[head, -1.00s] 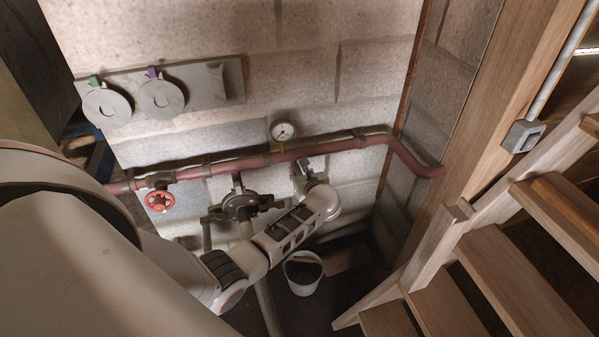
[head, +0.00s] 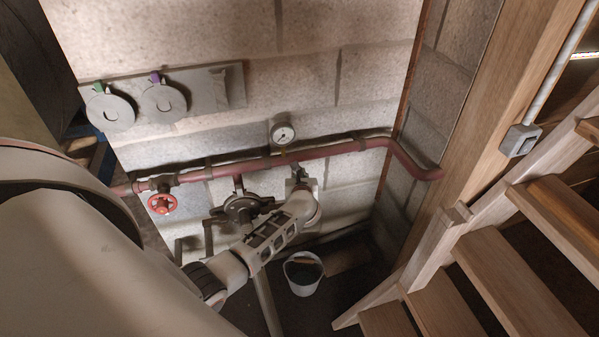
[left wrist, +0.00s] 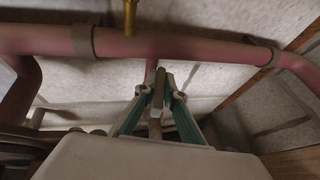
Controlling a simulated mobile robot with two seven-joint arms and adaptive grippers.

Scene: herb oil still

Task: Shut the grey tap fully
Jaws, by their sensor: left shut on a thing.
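The grey tap is mostly hidden. In the left wrist view a grey lever (left wrist: 157,98), which looks like its handle, stands between my left fingertips (left wrist: 160,93). A short pink pipe stub (left wrist: 151,66) shows just behind it, below the main pipe. In the head view my left gripper (head: 298,177) is at the wall just below the red-pink pipe (head: 325,151), right of the dark round fitting (head: 240,205). It is shut on the lever. The tap's exact angle cannot be told. My right gripper is not in view.
A pressure gauge (head: 283,133) sits above the pipe. A red handwheel (head: 162,204) is on the pipe at left. A bucket (head: 303,273) stands on the floor below my arm. Wooden stairs (head: 500,280) close off the right. Two grey discs (head: 164,103) hang on a wall plate.

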